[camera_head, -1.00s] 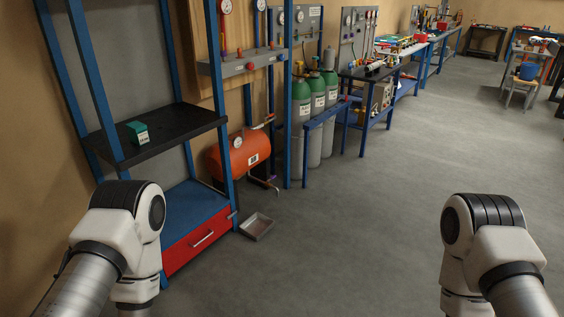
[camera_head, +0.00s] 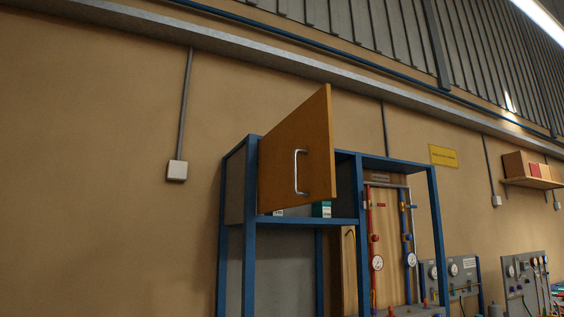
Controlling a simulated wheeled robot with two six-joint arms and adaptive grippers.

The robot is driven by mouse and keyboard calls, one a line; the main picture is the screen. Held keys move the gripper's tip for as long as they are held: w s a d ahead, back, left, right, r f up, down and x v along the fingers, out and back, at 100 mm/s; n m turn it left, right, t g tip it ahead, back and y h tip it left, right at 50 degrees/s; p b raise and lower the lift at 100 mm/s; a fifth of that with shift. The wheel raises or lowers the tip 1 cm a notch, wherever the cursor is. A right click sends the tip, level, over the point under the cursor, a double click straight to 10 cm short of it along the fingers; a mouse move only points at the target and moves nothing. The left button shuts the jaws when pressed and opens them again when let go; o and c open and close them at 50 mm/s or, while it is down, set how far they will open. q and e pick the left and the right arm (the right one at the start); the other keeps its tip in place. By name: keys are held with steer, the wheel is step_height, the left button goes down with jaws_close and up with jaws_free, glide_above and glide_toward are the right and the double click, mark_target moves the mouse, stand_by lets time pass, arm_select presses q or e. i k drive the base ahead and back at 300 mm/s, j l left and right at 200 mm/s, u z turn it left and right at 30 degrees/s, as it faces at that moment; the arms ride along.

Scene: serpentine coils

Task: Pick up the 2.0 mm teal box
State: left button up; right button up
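A teal box (camera_head: 322,209) with a pale label stands on the upper shelf of the blue-framed cabinet (camera_head: 249,270). The label is too small to read, so I cannot tell whether it says 2.0 mm. The open wooden door (camera_head: 297,152) hides part of the shelf. A small pale object (camera_head: 278,212) shows just under the door's lower edge, mostly hidden. Neither of my grippers is in view.
The wooden door with a metal handle (camera_head: 296,172) swings out from the cabinet's upper part. To its right is a gauge panel (camera_head: 388,240) with red and blue pipes. A wall shelf (camera_head: 535,183) holds boxes at the far right.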

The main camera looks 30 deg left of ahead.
mark_target(320, 209)
steer(key=i+j+u, duration=0.3)
steer(key=u, duration=0.15)
steer(key=i+j+u, duration=0.1)
steer(key=i+u, duration=0.35)
